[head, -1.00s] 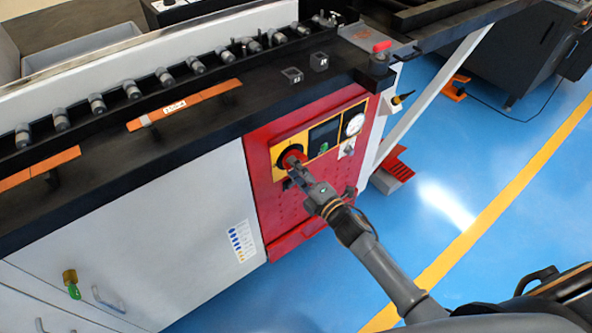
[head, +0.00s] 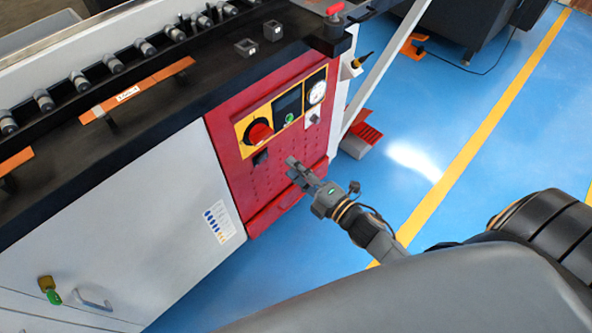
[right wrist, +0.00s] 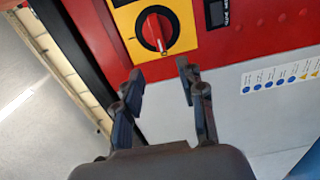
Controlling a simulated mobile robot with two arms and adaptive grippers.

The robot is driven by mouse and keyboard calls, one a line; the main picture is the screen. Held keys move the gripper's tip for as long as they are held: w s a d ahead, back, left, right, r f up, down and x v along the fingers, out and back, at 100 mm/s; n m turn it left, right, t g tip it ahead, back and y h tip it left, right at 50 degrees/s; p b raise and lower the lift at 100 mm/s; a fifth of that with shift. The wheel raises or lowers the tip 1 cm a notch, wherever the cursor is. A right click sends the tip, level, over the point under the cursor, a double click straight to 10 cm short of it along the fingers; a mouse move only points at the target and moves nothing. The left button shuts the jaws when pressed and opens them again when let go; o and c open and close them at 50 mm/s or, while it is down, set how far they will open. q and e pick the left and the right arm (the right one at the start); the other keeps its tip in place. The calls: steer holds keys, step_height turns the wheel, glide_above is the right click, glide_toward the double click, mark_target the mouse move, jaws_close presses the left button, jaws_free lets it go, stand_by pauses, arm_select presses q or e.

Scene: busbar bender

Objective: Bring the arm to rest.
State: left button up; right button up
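My right gripper (head: 293,167) is in front of the red control panel (head: 284,165), below and to the right of the red rotary knob (head: 259,133), and apart from it. In the right wrist view the two fingers (right wrist: 160,85) stand apart with nothing between them. The knob (right wrist: 155,30) sits beyond the fingertips on its yellow plate (right wrist: 180,20), its grip bar close to upright in that picture. My left gripper does not show in either view.
The machine's black top (head: 150,125) carries a row of rollers. A white cabinet door (head: 130,230) with a handle and a key (head: 49,288) is left of the panel. A red pedal (head: 362,138) stands on the floor. Blue floor (head: 430,120) is free to the right.

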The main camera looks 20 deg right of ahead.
steer(key=shift+f, duration=0.1)
stand_by(0.4)
steer(key=s+d+f+m+g+h+p, duration=0.15)
steer(key=s+f+m, duration=0.25)
steer(key=f, duration=0.4)
steer(key=s+d+f+m+g+h, duration=0.1)
steer(key=s+f+m+g+h, duration=0.15)
steer(key=f, duration=0.65)
steer(key=s+d+f+m+g+h+p, duration=0.1)
steer(key=s+d+f+m+g, duration=0.2)
steer(key=f, duration=0.5)
steer(key=s+a+f+m+g, duration=0.1)
steer(key=s+f+m+g, duration=0.3)
steer(key=s, duration=1)
steer(key=s+a+f+m+g+h+p, duration=0.1)
steer(key=s+f+m+g, duration=0.4)
steer(key=s+f, duration=0.6)
steer(key=s+m, duration=0.1)
steer(key=s, duration=0.3)
